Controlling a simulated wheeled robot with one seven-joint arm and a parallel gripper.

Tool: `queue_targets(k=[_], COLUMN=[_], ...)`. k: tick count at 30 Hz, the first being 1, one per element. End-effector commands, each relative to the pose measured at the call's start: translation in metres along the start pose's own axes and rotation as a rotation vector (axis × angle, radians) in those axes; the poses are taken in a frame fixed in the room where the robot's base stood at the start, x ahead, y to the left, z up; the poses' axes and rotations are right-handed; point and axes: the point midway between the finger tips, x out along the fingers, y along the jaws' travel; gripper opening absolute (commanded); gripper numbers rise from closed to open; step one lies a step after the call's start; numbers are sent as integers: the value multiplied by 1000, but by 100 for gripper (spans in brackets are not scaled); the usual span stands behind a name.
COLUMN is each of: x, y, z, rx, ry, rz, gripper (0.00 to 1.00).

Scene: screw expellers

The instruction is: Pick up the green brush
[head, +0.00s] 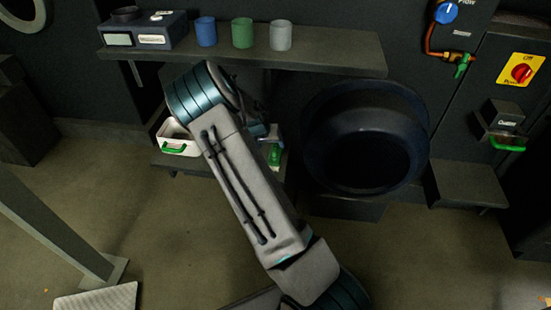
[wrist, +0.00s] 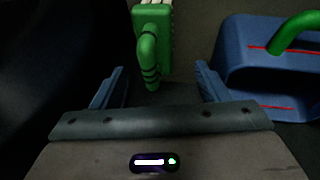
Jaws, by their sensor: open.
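The green brush (wrist: 151,45) is at the top centre of the wrist view, its ribbed green handle pointing down toward my gripper and pale bristles at the top edge. My gripper (wrist: 161,70) is open, with one blue finger on each side of the handle's lower end. I cannot tell whether the handle's end lies between the fingers or just beyond and below them. No contact shows. In the head view, a green piece (head: 274,155), probably the brush, shows on the low shelf beside my arm, which hides most of that area.
In the wrist view, a blue container (wrist: 240,75) with a green handle and red lines stands right of the brush. In the head view, a white box (head: 168,146) with a green handle is left of my arm. A large dark round vessel (head: 366,135) stands right. An upper shelf (head: 335,50) holds cups.

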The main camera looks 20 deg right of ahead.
Motion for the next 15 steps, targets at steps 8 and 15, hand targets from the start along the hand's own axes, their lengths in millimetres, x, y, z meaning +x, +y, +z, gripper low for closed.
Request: queue_targets(k=[8,15], x=[25,53], y=[2,4], z=[1,-1], rx=[-2,-2], ry=[0,0], rz=[0,-1], gripper=[68,68])
